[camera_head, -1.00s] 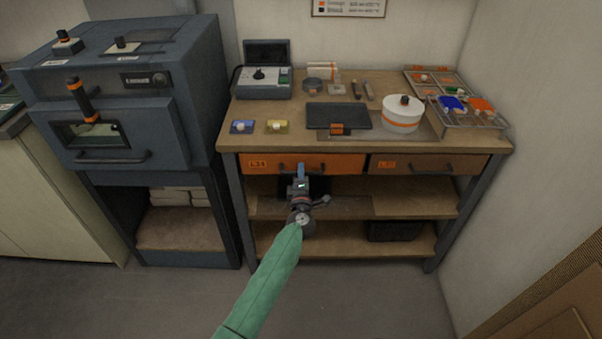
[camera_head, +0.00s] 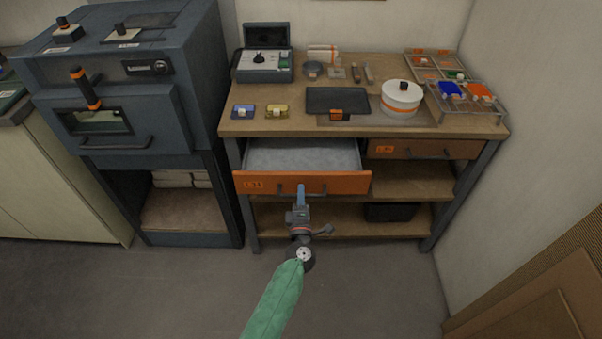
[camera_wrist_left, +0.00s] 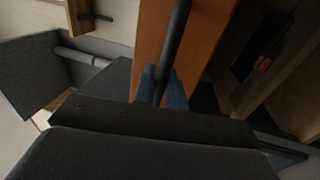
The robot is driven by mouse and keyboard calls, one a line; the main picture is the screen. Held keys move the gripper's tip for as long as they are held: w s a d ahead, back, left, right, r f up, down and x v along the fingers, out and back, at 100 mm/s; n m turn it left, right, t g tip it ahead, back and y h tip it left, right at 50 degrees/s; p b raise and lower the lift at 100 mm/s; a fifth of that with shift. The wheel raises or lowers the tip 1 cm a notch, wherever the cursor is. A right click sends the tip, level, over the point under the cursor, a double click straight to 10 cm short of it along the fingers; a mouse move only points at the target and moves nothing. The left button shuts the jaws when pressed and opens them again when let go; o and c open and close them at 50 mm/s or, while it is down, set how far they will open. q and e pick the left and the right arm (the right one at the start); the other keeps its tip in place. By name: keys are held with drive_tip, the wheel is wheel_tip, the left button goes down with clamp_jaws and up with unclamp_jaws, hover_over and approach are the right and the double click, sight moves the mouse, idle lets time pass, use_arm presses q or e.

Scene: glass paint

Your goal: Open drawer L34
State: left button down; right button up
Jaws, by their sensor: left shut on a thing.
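The orange-fronted drawer L34 (camera_head: 345,184) is pulled out from under the left half of the workbench. Its pale grey, empty-looking inside shows. Its dark bar handle (camera_head: 318,190) is on the front. My left gripper (camera_head: 301,189) is at the handle, its blue fingers shut on the bar. In the left wrist view the blue fingers (camera_wrist_left: 161,87) close around the dark handle bar (camera_wrist_left: 175,45) in front of the orange drawer front (camera_wrist_left: 207,40). My right gripper is not in view.
The neighbouring drawer (camera_head: 420,149) on the right is closed. The workbench top (camera_head: 300,123) holds a white round container (camera_head: 402,101), a dark tray (camera_head: 325,101) and racks at the right. A blue-grey oven (camera_head: 135,95) stands left. Open floor lies in front.

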use_arm(q)
drive_tip(key=s, duration=1.4)
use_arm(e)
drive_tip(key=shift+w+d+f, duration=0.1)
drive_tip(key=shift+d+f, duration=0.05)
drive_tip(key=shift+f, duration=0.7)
use_arm(q)
drive_tip(key=c, duration=1.6)
unclamp_jaws()
drive_tip(key=shift+o, duration=0.2)
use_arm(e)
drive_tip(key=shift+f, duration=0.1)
use_arm(q)
drive_tip(key=s+f+b, duration=0.1)
drive_tip(key=s+b, duration=0.1)
drive_tip(key=s, duration=0.5)
drive_tip(key=shift+s+f, duration=0.25)
drive_tip(key=shift+s, duration=0.1)
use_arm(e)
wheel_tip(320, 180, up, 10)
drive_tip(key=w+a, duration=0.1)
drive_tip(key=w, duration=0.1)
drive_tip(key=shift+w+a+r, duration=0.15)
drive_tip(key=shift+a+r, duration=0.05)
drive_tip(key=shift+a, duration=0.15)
use_arm(q)
drive_tip(key=shift+d+f, duration=0.1)
